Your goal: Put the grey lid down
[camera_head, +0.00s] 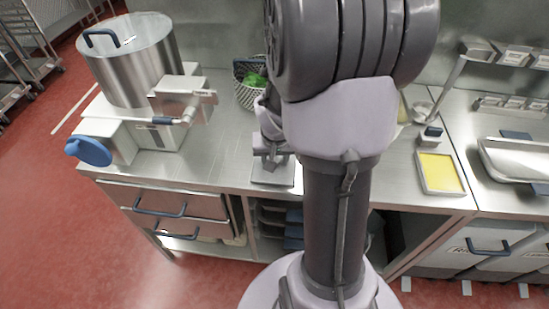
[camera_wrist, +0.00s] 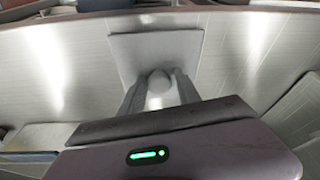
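The grey lid (camera_wrist: 158,48) is a flat square plate with a round knob. In the wrist view the knob sits between the two fingers of my gripper (camera_wrist: 160,82), which appear closed on its sides. In the head view the lid (camera_head: 272,175) lies level at the front edge of the steel counter, below my gripper (camera_head: 272,158). It looks to be on or just above the counter; I cannot tell if it touches. My arm hides part of the counter to its right.
A large steel kettle (camera_head: 135,65) stands on a white base at the left. A basket with green contents (camera_head: 250,85) is behind the lid. A yellow tray (camera_head: 440,172) lies at the right. The counter between kettle and lid (camera_head: 220,150) is clear.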

